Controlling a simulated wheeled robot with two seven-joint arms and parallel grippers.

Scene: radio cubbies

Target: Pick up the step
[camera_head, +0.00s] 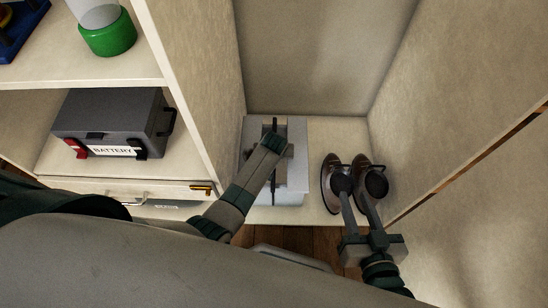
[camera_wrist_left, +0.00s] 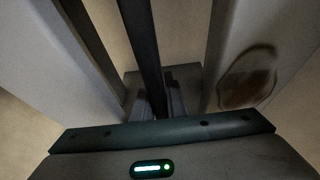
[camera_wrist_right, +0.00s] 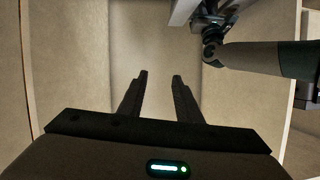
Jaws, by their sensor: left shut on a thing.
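The pale grey step (camera_head: 292,182) is on the floor of the right-hand cubby, below my left forearm. It shows close up as pale panels in the left wrist view (camera_wrist_left: 60,75), with a dark bar running between them. My left gripper (camera_head: 272,140) is over the step and shut on part of it; my arm hides the exact contact. A corner of the step shows at the top of the right wrist view (camera_wrist_right: 184,10). My right gripper (camera_wrist_right: 161,77) is open and empty, with its fingers apart, to the right of the step.
Two dark, rounded, shoe-like things (camera_head: 332,178) are close to the right of the step. A battery box (camera_head: 112,115) and a green-based container (camera_head: 106,36) are on the left shelves. Cubby walls (camera_head: 440,110) bound both sides.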

